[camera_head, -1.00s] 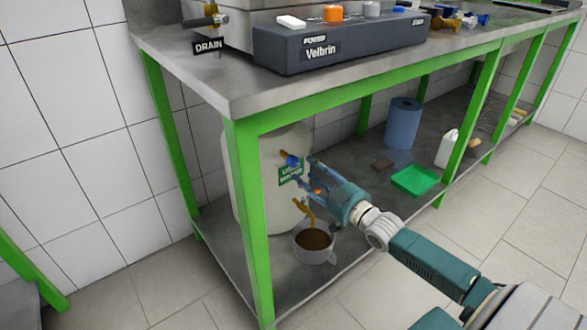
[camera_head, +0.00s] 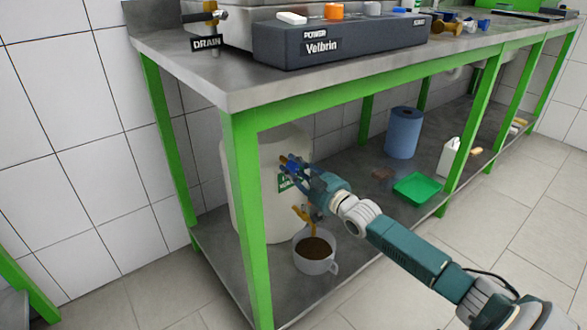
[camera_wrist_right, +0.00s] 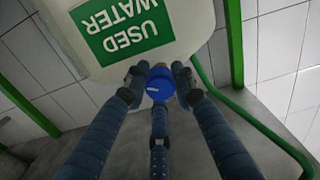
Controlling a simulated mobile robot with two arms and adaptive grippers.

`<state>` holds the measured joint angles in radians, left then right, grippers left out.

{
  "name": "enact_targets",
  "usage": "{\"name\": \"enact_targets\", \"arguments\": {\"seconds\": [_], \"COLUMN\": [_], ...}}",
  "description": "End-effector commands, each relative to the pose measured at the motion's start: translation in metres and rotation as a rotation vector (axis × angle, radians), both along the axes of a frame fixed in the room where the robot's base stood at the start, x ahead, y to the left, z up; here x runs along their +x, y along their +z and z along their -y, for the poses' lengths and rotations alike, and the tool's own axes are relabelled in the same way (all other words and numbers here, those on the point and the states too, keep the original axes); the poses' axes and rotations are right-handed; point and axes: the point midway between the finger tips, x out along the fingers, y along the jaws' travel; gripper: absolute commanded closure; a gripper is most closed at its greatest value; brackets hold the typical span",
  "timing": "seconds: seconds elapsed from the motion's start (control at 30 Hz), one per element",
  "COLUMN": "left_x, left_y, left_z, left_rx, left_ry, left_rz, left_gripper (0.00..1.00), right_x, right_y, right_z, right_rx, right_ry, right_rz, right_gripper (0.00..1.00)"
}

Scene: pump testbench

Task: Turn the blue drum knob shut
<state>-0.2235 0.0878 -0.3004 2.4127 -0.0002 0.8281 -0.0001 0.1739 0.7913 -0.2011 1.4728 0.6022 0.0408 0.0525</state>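The white drum (camera_head: 243,190) stands on the lower shelf, its green "USED WATER" label showing in the right wrist view (camera_wrist_right: 122,25). The blue knob (camera_wrist_right: 160,84) is at the drum's front, with a white mark on its face; in the head view fingers partly cover it (camera_head: 292,166). My right gripper (camera_head: 290,163) is at the knob. Its three fingers surround the knob in the right wrist view (camera_wrist_right: 160,86), still spread; contact is unclear. A yellow-brown spout (camera_head: 304,215) hangs below, with brown liquid under it. My left gripper is out of view.
A pale jug (camera_head: 315,264) holding brown liquid stands under the spout. A green bench leg (camera_head: 247,210) stands close left of it. A blue roll (camera_head: 403,132), green tray (camera_head: 417,187) and white bottle (camera_head: 449,157) sit farther right on the shelf.

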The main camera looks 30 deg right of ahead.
Motion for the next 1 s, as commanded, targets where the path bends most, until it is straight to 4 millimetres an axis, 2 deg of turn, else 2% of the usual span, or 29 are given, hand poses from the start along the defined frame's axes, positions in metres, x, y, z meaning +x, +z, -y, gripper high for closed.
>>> {"name": "enact_targets", "arguments": {"seconds": [0.03,0.07,0.37,0.5,0.57,0.7,1.0], "left_x": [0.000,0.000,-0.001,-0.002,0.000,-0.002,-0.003], "left_y": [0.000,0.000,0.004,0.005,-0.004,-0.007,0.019], "left_z": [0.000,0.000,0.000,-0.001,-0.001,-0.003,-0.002], "left_rx": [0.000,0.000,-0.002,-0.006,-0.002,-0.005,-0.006], "left_ry": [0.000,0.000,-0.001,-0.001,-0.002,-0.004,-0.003], "left_rz": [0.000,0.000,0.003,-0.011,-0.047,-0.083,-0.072], "left_gripper": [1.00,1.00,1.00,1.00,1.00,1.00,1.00], "right_x": [0.000,0.000,0.000,0.000,0.000,-0.001,-0.001], "right_y": [-0.001,-0.001,-0.001,0.000,0.000,0.001,0.000], "right_z": [0.000,0.000,0.000,0.000,0.000,0.000,0.000], "right_rx": [0.000,0.000,-0.025,-0.082,-0.117,-0.224,-0.505], "right_ry": [0.000,0.000,0.000,0.000,0.000,0.000,0.000], "right_rz": [-0.002,-0.002,-0.002,0.000,0.003,0.011,0.033], "right_gripper": [0.95,1.00,1.00,1.00,1.00,1.00,1.00]}}
